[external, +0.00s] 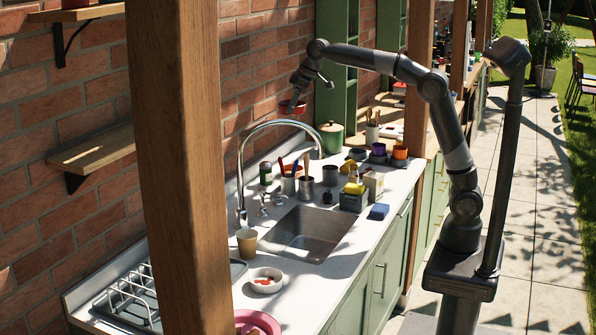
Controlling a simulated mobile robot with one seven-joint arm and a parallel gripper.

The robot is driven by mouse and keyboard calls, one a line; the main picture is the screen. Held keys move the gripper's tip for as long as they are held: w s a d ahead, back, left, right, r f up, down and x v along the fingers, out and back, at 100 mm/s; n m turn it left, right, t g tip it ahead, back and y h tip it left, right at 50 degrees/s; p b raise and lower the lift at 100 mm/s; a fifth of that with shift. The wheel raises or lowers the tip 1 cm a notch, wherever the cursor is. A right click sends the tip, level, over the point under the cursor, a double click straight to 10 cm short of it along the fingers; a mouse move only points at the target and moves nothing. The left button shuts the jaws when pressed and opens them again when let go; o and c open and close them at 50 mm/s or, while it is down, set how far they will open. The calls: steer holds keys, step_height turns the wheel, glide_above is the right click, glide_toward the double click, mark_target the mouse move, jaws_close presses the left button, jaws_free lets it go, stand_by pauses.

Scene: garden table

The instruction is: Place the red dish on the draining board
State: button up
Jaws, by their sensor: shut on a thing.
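The red dish (293,107) is small and hangs in the air in front of the brick wall, above the far side of the sink tap. My gripper (299,92) is shut on it from above; the fingers are small and dark in this view. The draining board is hard to make out.
The sink (312,234) has a tall curved tap (241,165). A beige cup (246,243), a white bowl (265,281) and a pink dish (256,322) stand near it. Bottles and utensil pots crowd the counter behind the sink. A wooden post (184,150) blocks part of the view.

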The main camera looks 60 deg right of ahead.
steer(key=s+a+r+n+y, duration=0.1)
steer(key=s+a+r+n, duration=0.15)
steer(key=a, duration=0.75)
steer(key=s+a+r+n, duration=0.1)
steer(key=s+a, duration=0.2)
steer(key=a, duration=0.7)
steer(key=s+a+f+n, duration=0.1)
steer(key=s+a+f, duration=0.6)
steer(key=a+f, duration=0.4)
steer(key=s+a+f+n+g+y, duration=0.1)
steer(key=s+a+f, duration=0.7)
steer(key=a+f, duration=0.4)
steer(key=s+a+f+n, duration=0.1)
steer(key=s+a+f, duration=0.7)
steer(key=a+f, duration=0.4)
steer(key=shift+s+a+n+g, duration=0.15)
steer(key=shift+a+n+g, duration=0.2)
steer(key=shift+a, duration=0.8)
steer(key=shift+a+f, duration=0.1)
steer(key=shift+a, duration=0.05)
steer(key=shift+f, duration=1.95)
steer(key=shift+f, duration=0.1)
